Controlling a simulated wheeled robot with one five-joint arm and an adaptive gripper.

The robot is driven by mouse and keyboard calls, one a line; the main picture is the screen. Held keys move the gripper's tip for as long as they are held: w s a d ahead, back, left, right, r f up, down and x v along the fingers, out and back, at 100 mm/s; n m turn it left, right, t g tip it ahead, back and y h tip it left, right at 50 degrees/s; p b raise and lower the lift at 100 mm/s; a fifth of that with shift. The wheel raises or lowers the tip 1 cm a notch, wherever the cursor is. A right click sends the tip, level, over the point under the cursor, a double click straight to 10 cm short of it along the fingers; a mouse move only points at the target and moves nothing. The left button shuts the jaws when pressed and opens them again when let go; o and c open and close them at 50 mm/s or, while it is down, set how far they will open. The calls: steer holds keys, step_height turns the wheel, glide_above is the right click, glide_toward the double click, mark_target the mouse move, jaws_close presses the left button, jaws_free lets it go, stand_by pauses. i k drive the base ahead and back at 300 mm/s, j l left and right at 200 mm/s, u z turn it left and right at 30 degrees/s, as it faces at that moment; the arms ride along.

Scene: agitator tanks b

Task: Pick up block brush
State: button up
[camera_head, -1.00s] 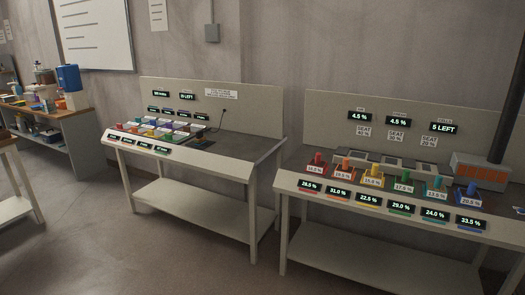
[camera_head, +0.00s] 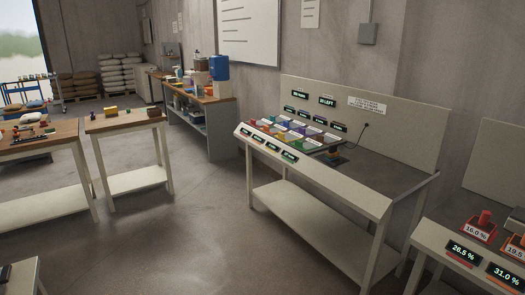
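I cannot make out a block brush for certain at this distance. A small wooden-topped table (camera_head: 130,121) at the left bears a yellow block-like item (camera_head: 111,112) and a brownish block-like item (camera_head: 153,112). Either is too small to identify. A longer wooden-topped table (camera_head: 40,140) at the far left holds several small mixed items, also too small to tell. My gripper is not in view.
A panel bench (camera_head: 330,193) with coloured bins stands right of centre. Another bench (camera_head: 445,245) cuts into the right edge. A counter with a blue water container (camera_head: 219,68) stands behind. The floor (camera_head: 190,220) between is clear. A pale table corner (camera_head: 22,278) shows bottom left.

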mark_target(332, 153)
steer(key=i+u, duration=0.2)
steer(key=i, duration=1.4)
steer(key=i+u, duration=0.15)
steer(key=i, duration=0.5)
steer(key=i+u, duration=0.2)
steer(key=i, duration=0.45)
steer(key=i+l+u, duration=0.15)
steer(key=i, duration=0.5)
steer(key=i+l+z, duration=0.2)
steer(key=i, duration=0.3)
steer(key=i+l+z, duration=0.2)
steer(key=i, duration=0.3)
